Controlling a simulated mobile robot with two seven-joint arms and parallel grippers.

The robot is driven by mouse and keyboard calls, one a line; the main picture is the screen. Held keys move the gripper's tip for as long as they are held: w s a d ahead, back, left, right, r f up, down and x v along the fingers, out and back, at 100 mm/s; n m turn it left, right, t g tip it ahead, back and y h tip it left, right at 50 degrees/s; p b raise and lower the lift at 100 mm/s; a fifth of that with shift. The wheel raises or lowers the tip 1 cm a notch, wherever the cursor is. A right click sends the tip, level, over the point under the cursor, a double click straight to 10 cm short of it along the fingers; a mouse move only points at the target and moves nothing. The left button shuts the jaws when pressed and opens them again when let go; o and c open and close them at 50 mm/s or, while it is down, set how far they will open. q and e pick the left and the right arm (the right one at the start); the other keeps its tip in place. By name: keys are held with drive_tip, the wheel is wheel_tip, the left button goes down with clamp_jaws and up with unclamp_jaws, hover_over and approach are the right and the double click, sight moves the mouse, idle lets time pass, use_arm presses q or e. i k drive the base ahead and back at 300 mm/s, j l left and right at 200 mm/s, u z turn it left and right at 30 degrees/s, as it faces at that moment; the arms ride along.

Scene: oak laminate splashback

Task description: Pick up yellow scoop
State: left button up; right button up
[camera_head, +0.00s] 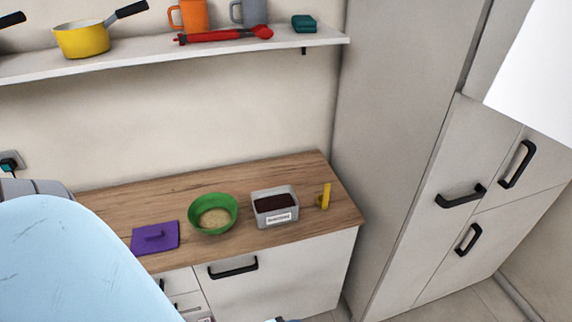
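The yellow scoop (326,196) is at the right end of the wooden counter (168,195). Its yellow handle stands upright, and it is just right of a grey labelled container, apart from it. The scoop is small in the view, so its bowl is hard to make out. Neither of my grippers can be made out in the head view, and nothing is touching the scoop.
The grey container (275,218) holds dark contents. Left of it are a green bowl (213,230) with pale grains and a purple lid-like piece (155,238). A shelf (200,55) with pots and mugs hangs above. A tall cabinet (400,110) bounds the counter's right.

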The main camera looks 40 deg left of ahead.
sight(323, 199)
drive_tip(key=u, duration=1.05)
